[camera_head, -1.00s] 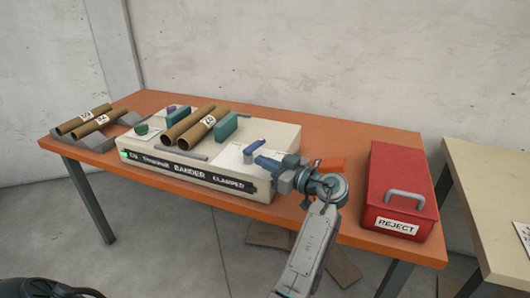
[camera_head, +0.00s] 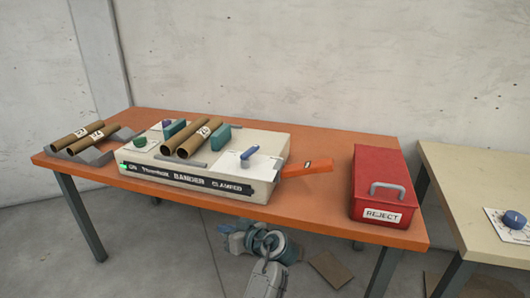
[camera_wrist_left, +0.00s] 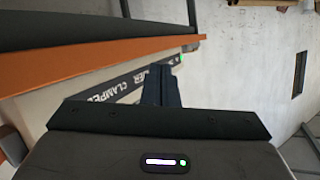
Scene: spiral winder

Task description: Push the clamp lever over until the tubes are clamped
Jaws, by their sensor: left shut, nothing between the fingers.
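The cream bander (camera_head: 205,184) stands on the orange table, and its front strip reads "CLAMPED". Two brown tubes (camera_head: 193,141) lie side by side on it between two teal blocks (camera_head: 217,137). A small blue handle (camera_head: 250,152) sits on a white plate on its right part. An orange lever (camera_head: 306,168) sticks out from its right side; no label shows which one is the clamp lever. My left gripper (camera_head: 229,234) is shut and empty, in front of and below the table's front edge, apart from both. Its fingers (camera_wrist_left: 162,85) show in the left wrist view. My right gripper is out of view.
A red reject box (camera_head: 380,183) stands at the table's right end. Two more tubes (camera_head: 84,135) lie on a grey rack at the left. A second, pale table (camera_head: 462,185) with a blue knob (camera_head: 514,219) is at the right. The floor before the table is mostly clear.

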